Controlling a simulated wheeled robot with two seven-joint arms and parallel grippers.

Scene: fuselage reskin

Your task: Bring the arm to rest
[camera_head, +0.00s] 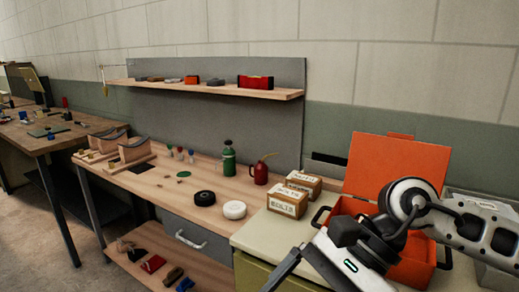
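My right arm comes in from the right edge, bent at a white and black wrist joint. Its gripper (300,268) hangs low in front of the pale cabinet, with dark finger parts running down to the bottom edge. The fingertips are cut off or hard to make out, so I cannot tell whether it is open or shut. I see nothing held in it. My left arm and gripper are not in view.
Behind my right arm stands an open orange toolbox (395,168) on the pale cabinet top (262,238). Two labelled cardboard boxes (288,200) stand left of it. The wooden bench (150,182) holds a green bottle (229,160), a red oil can (261,172) and tape rolls (234,210).

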